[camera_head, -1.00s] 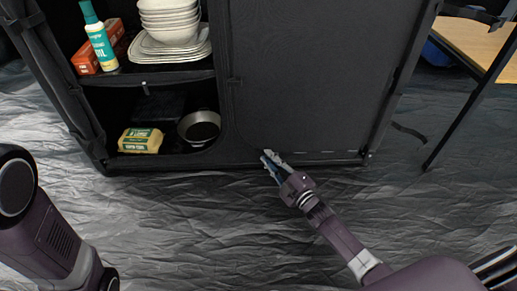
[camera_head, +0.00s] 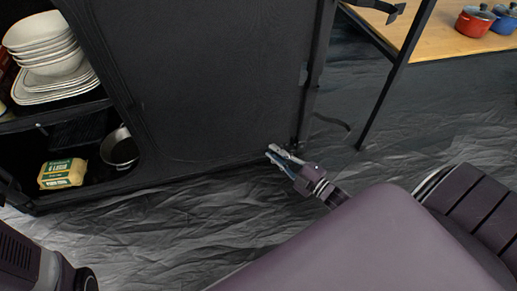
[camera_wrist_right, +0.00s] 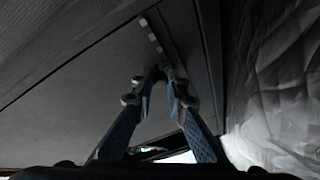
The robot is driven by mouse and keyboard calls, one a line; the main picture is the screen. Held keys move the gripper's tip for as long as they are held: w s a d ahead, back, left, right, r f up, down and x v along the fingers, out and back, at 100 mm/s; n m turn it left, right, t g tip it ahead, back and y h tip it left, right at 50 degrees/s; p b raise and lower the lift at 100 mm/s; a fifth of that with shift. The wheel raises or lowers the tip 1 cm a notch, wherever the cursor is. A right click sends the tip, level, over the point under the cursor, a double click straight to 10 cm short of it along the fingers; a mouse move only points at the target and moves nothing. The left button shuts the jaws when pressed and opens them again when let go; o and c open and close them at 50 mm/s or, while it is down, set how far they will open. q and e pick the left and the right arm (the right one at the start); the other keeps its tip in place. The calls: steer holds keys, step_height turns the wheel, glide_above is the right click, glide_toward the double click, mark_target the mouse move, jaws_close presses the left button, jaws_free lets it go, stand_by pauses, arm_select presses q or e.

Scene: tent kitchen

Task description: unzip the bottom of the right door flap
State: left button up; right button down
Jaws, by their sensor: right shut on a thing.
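The right door flap (camera_head: 210,80) is a black fabric panel on the front of the dark cabinet. It hangs flat over its opening. My right gripper (camera_head: 276,155) is at the flap's bottom edge, close to its lower right corner. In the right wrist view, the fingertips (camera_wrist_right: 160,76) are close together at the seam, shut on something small. The zip pull itself is hidden between them. A short row of pale zip teeth (camera_wrist_right: 151,36) shows just beyond the fingertips. Part of my left arm shows at the lower left; its gripper is out of view.
The cabinet's open left side holds stacked white dishes (camera_head: 52,70), a yellow package (camera_head: 62,173) and a dark metal bowl (camera_head: 121,150). At the right stands a wooden-topped table (camera_head: 440,38) with a red pot (camera_head: 475,20) and a blue pot (camera_head: 505,18). Wrinkled grey floor lies in front.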

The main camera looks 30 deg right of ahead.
steer(key=d, duration=0.2)
steer(key=s+d, duration=0.1)
steer(key=d, duration=0.1)
steer(key=shift+s+d+f, duration=0.15)
steer(key=shift+s+d+b, duration=0.15)
steer(key=shift+d+b, duration=0.15)
steer(key=shift+d, duration=0.3)
steer(key=c, duration=1.9)
jaws_free()
steer(key=shift+d, duration=0.1)
steer(key=shift+s, duration=0.1)
steer(key=shift+v, duration=4)
